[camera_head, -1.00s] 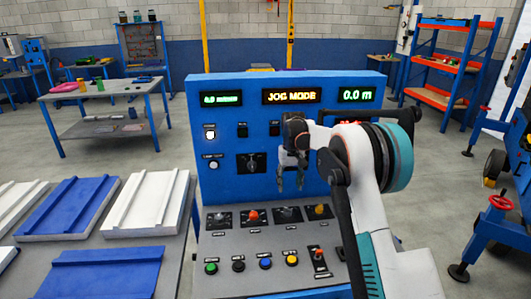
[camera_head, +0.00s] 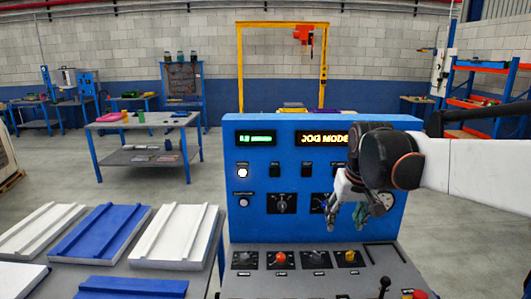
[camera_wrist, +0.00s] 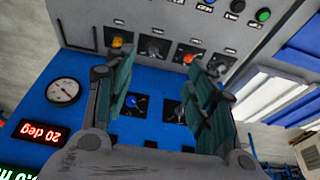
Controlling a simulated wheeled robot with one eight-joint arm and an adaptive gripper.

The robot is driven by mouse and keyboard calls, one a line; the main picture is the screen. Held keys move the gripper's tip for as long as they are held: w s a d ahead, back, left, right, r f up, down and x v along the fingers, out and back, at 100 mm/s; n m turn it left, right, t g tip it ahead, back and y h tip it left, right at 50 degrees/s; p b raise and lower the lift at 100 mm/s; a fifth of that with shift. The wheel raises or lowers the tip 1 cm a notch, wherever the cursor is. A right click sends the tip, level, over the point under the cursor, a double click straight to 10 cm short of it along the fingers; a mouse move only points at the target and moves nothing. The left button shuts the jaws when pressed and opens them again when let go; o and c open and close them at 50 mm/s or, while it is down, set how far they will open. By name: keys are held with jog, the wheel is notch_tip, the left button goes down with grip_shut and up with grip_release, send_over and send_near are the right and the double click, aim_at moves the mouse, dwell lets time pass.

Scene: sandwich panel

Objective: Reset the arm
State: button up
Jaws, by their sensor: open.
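My gripper (camera_head: 346,219) hangs in front of the blue control panel (camera_head: 250,215), right of its centre, fingers pointing down and empty. My arm reaches in from the right and hides the panel's upper right part. In the wrist view my gripper (camera_wrist: 160,75) shows its two green-padded fingers apart, with blue panel face and knobs between and beyond them. I see no contact with the panel. The lit display (camera_head: 324,139) reads JOG MODE.
The panel's sloped desk (camera_head: 300,286) carries several knobs and a small lever. A grey table with blue and white panels (camera_head: 95,235) stands to the left. A gauge (camera_wrist: 63,91) and a red "20 deg" display (camera_wrist: 40,132) are on the panel.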

jog(key=s+f+t, duration=0.1)
jog(key=s+f, duration=0.2)
jog(key=s, duration=0.8)
jog(key=s+f+t, duration=0.2)
jog(key=s+f, duration=0.1)
jog(key=s, duration=0.9)
jog(key=shift+s, duration=0.25)
